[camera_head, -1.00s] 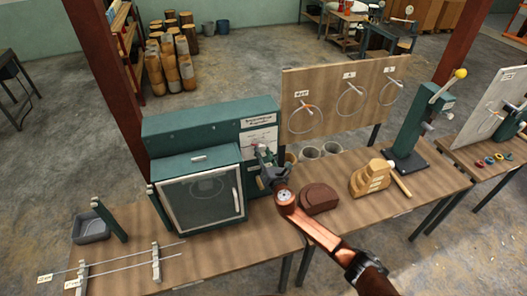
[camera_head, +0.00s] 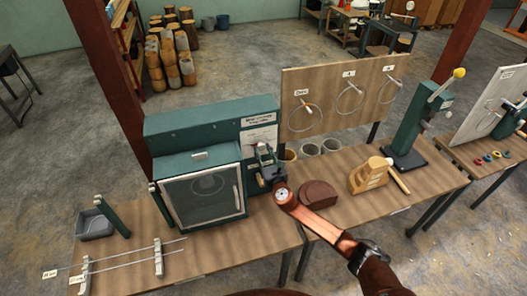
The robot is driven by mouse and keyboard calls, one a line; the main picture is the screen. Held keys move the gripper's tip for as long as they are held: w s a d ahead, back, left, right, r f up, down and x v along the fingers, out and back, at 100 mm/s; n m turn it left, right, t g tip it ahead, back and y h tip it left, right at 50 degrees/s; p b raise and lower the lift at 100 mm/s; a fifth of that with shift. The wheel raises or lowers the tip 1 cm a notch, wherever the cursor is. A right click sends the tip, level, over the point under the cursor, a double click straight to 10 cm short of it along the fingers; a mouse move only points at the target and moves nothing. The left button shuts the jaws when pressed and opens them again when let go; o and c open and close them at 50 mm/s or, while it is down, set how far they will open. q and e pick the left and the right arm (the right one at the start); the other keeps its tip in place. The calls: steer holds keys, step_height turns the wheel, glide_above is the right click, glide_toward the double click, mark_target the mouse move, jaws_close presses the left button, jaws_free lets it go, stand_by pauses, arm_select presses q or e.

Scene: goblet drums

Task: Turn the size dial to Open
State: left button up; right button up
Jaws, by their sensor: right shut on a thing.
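The size dial is on the front panel of the green machine (camera_head: 212,122), below a white label (camera_head: 258,138). My right gripper (camera_head: 264,160) is at this panel, right of the glass door (camera_head: 202,196), and hides the dial. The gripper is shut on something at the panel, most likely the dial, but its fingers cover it. The dial's setting and its markings cannot be read. My left gripper is not in view.
A dark red rounded block (camera_head: 319,195) lies on the table (camera_head: 262,236) close to my right arm. A wooden block form (camera_head: 368,174) and a green lever press (camera_head: 425,120) stand to the right. Grey cups (camera_head: 310,150) stand behind. Thin rods (camera_head: 125,254) lie front left.

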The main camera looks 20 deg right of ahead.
steer(key=shift+f, duration=0.1)
steer(key=o, duration=1.2)
steer(key=s, duration=1.2)
steer(key=shift+d, duration=0.25)
